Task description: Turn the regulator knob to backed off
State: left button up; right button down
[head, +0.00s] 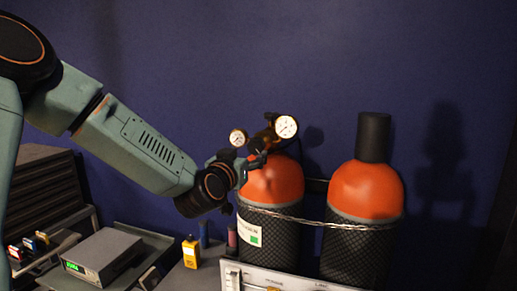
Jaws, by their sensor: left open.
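The brass regulator (265,138) sits on top of the left orange gas cylinder (275,180). It carries a smaller gauge (238,137) on its left and a larger white-faced gauge (286,126) on its right. My left gripper (254,161) is open at the regulator's lower front, just above the cylinder's shoulder. The regulator knob cannot be made out clearly; the gripper's dark fingers overlap that area. Whether the fingers touch the knob cannot be told. My right gripper is not in view.
A second orange cylinder (366,187) with a dark cap stands to the right. A chain (315,221) runs across both cylinders. A grey instrument (102,256) and a yellow device (191,252) are at lower left. A light panel (290,281) stands in front. The blue wall is close behind.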

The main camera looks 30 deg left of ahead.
aim_at(255, 148)
pick_arm(q)
jog(key=x, duration=0.3)
jog(key=p+x, duration=0.1)
jog(key=x, duration=0.1)
jog(key=shift+w+a+f, duration=0.1)
jog(key=shift+a, duration=0.3)
jog(key=shift+w+d+r, duration=0.2)
jog(key=shift+w+d, duration=0.25)
jog(key=shift+w, duration=0.15)
jog(key=shift+w+a+f, duration=0.15)
jog(key=shift+a+f, duration=0.1)
jog(key=shift+a, duration=0.4)
jog(key=shift+d, duration=0.1)
jog(key=shift+c, duration=1.4)
jog(key=shift+d+r, duration=0.15)
jog(key=shift+d, duration=0.25)
jog(key=shift+c, duration=1.4)
jog(key=shift+a, duration=0.3)
jog(key=c, duration=0.4)
jog(key=shift+d, duration=0.15)
jog(key=shift+c, duration=1)
